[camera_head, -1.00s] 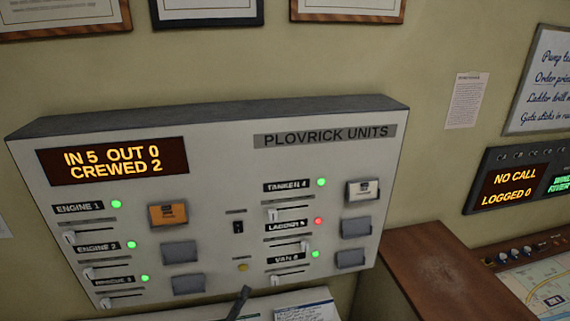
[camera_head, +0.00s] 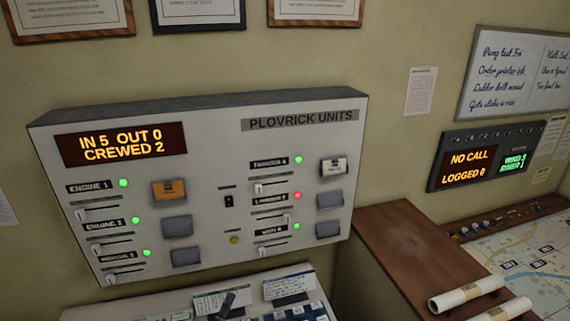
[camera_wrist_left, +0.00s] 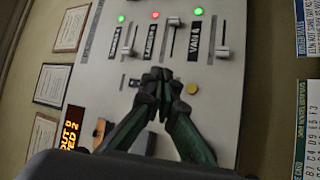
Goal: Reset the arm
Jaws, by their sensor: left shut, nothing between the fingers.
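The panel's display (camera_head: 121,146) reads IN 5, OUT 0, CREWED 2. The lamps are green except a red one (camera_head: 298,195) at the right column's middle row. My right gripper is not in view.
A sloping desk unit with cards (camera_head: 222,301) lies under the panel. A brown wooden cabinet (camera_head: 405,245) stands to the right, beside a map table (camera_head: 535,240) with paper rolls (camera_head: 467,296). A NO CALL display (camera_head: 469,168) and whiteboard (camera_head: 510,65) are on the wall.

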